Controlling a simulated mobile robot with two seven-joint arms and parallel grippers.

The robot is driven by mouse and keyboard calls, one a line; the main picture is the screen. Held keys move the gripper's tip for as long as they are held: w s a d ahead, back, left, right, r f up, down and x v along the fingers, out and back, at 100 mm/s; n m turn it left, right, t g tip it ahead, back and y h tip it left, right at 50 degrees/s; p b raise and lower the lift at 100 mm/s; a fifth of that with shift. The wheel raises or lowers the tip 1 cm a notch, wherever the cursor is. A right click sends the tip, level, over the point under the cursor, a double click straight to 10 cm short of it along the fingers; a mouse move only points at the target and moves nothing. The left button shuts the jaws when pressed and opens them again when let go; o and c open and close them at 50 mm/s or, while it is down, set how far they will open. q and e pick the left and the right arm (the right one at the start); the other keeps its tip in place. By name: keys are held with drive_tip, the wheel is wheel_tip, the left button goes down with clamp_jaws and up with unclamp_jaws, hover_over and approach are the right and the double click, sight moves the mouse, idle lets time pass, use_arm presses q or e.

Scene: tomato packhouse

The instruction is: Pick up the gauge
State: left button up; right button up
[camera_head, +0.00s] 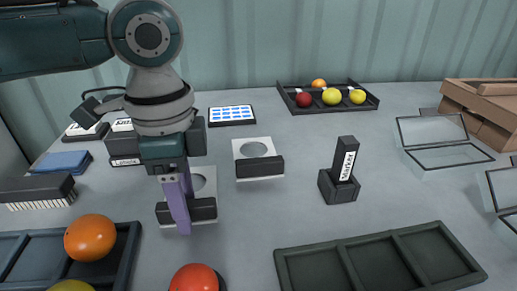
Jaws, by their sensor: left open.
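A flat pale gauge plate (206,176) with a round hole and a black handle bar (203,209) lies on the table, partly hidden behind my left gripper. My left gripper (183,218) points down over it, with its purple fingers in front of the black bar. It is open; one finger largely covers the other, and whether they touch the bar cannot be told. A second similar gauge plate (241,147) with a round hole and a black bar lies to the right, apart from the gripper. My right gripper is not in view.
A dark divided tray (131,250) with an orange fruit stands front left, beside a red tomato (194,279). An empty divided tray (337,268) is front right. A black labelled block in a holder (344,170) stands mid-right. A fruit tray (371,101) is at the back.

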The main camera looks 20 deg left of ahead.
use_arm(q)
drive_tip(key=shift+f+p, duration=0.2)
drive_tip(key=shift+p, duration=0.1)
idle(0.5)
clamp_jaws()
idle(0.5)
